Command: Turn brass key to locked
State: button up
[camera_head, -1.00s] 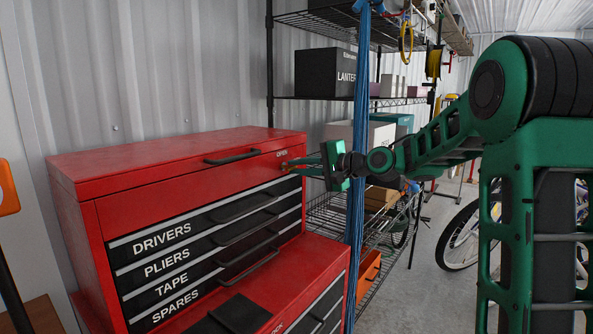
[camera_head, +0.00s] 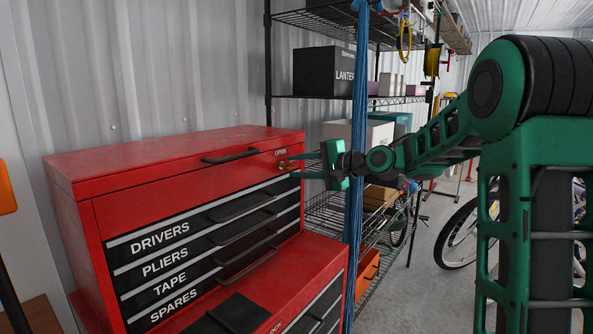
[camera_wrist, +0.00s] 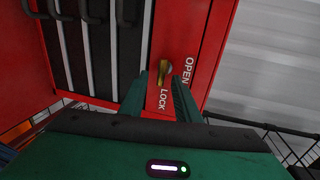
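The brass key (camera_head: 284,165) sits in the lock at the upper right of the red tool chest's front, below the word OPEN. In the wrist view the brass key (camera_wrist: 163,75) lies between my two fingertips, its long side roughly toward the word LOCK (camera_wrist: 163,99). The word OPEN (camera_wrist: 187,70) is to its right. My gripper (camera_head: 293,167) reaches in from the right with its fingers apart, one above and one below the key. In the wrist view my gripper (camera_wrist: 164,82) shows gaps beside the key. Its exact turn is hard to tell.
The red tool chest (camera_head: 120,165) has labelled drawers with black handles, and a lower red cabinet top (camera_head: 285,270) juts out beneath. A bicycle (camera_head: 462,235) is at the right.

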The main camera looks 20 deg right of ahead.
jog(key=v, duration=1)
jog(key=shift+d, duration=0.25)
jog(key=shift+s, duration=0.1)
jog(key=s+d+f+n+g+h, duration=0.2)
jog(key=s+f+g+h, duration=0.1)
jog(key=s+f, duration=0.4)
jog(key=s+d+f+n+g+h, duration=0.1)
jog(key=s+d+f+g+h, duration=0.2)
jog(key=s+f, duration=0.4)
jog(key=s+d+f+g+h, duration=0.1)
jog(key=s+d+f+g, duration=0.1)
jog(key=s, duration=1.1)
jog(key=s+d+f+n+g+h, duration=0.1)
jog(key=s+f+g, duration=0.3)
jog(key=s, duration=1)
notch_tip(320, 180, down, 3)
jog(key=shift+s+d+r+n+g+h, duration=0.15)
jog(key=shift+d+n+g+h, duration=0.15)
jog(key=shift+d+g+h, duration=0.15)
